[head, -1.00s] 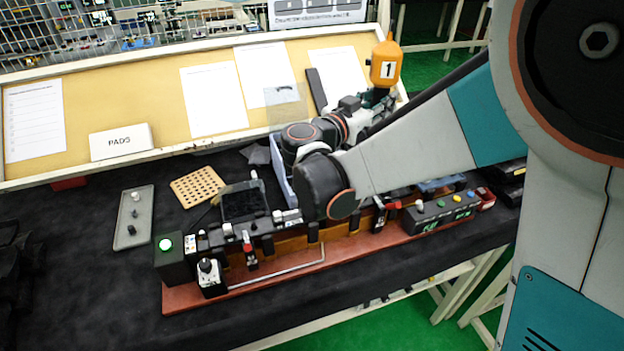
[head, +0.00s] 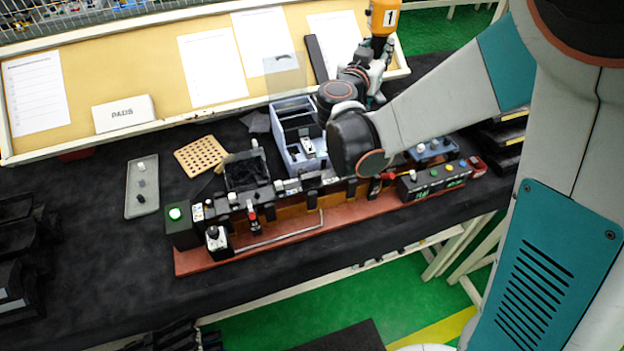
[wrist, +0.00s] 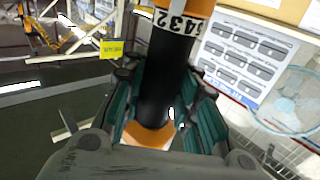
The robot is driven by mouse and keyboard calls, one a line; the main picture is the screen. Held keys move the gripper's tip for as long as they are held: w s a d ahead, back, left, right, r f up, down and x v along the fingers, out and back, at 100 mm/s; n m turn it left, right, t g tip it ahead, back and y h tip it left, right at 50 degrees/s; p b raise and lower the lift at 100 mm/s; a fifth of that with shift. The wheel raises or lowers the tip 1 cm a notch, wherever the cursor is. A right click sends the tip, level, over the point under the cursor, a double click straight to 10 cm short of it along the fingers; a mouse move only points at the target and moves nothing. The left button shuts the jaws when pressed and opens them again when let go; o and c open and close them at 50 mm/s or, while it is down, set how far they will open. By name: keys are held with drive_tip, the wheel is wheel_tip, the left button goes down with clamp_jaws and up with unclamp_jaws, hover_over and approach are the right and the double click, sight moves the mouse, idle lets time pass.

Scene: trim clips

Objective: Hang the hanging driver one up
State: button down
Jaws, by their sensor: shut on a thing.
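The hanging driver (head: 384,18) is orange with a white "1" label and a black grip section. It stands roughly upright at the top of the head view, its top cut off by the frame edge. In the wrist view its black barrel (wrist: 160,85) runs between the fingers, with a numbered white band above and orange at its lower end. My gripper (head: 378,62) is shut around the black section; the wrist view shows the green-sided fingers (wrist: 160,105) on both sides. Any hook or hanger for the driver cannot be made out.
A yellow board (head: 150,75) with papers and a "PADS" card stands behind the dark bench.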

drive_tip(key=shift+w+d+n+t+y, duration=0.2)
drive_tip(key=shift+w+n+t+y, duration=0.2)
drive_tip(key=shift+w+n+y, duration=0.35)
drive_tip(key=shift+w+a+r+p, duration=0.1)
drive_tip(key=shift+w+r+p, duration=0.1)
drive_tip(key=shift+r+p, duration=0.75)
drive_tip(key=shift+c, duration=1)
unclamp_jaws()
drive_tip(key=shift+s+a+r, duration=0.1)
drive_tip(key=shift+s, duration=0.05)
drive_tip(key=r+v, duration=0.2)
drive_tip(key=v, duration=0.8)
drive_tip(key=shift+p, duration=0.4)
drive_tip(key=shift+s, duration=0.15)
idle(0.4)
